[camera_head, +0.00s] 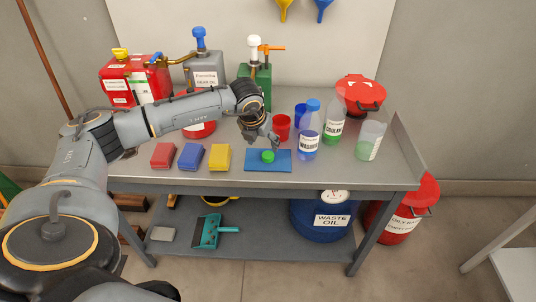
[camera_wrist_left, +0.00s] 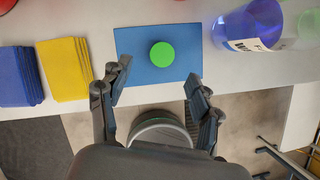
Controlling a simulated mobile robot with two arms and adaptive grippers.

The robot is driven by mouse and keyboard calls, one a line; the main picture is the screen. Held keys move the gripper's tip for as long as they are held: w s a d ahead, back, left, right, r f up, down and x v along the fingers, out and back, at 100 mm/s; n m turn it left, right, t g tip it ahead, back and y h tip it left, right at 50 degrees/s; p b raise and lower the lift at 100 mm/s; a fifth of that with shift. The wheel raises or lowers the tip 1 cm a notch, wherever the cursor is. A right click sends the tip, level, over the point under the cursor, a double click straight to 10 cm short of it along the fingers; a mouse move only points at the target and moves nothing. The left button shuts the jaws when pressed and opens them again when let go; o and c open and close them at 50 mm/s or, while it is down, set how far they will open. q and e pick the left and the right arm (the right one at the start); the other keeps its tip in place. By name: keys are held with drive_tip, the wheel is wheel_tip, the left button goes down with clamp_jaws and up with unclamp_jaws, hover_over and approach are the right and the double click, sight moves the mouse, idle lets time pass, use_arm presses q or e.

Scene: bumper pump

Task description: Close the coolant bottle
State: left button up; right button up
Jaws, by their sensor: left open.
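The coolant bottle (camera_head: 334,129) stands upright on the bench, clear with green liquid at its bottom; I see no cap on its neck. A green cap (camera_head: 268,157) lies on a blue mat (camera_head: 284,166) near the front edge. In the left wrist view the cap (camera_wrist_left: 162,55) shows as a green disc on the mat (camera_wrist_left: 186,68). My left gripper (camera_head: 262,141) is open and empty, above and close to the cap. In the left wrist view its fingertips (camera_wrist_left: 158,75) are spread apart, with the cap between and slightly beyond them. My right gripper is not in view.
The washer bottle (camera_head: 308,142) with a blue cap stands between the mat and the coolant bottle. A red cup (camera_head: 281,127) and clear jug (camera_head: 370,140) are nearby. Red, blue and yellow cloths (camera_head: 219,157) lie left of the mat. Cans and pumps stand behind.

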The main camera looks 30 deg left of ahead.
sight(267, 155)
use_arm(q)
drive_tip(key=shift+x, duration=0.85)
drive_tip(key=shift+w+f+p, duration=0.1)
drive_tip(key=shift+f+p, duration=0.15)
drive_tip(key=shift+p, duration=0.05)
drive_tip(key=x, duration=0.1)
drive_tip(key=p+x, duration=0.1)
drive_tip(key=x, duration=0.1)
drive_tip(key=shift+d+f, duration=0.2)
drive_tip(key=shift+f, duration=0.2)
drive_tip(key=shift+w+f, duration=0.2)
drive_tip(key=shift+f, duration=0.3)
drive_tip(key=c, duration=0.8)
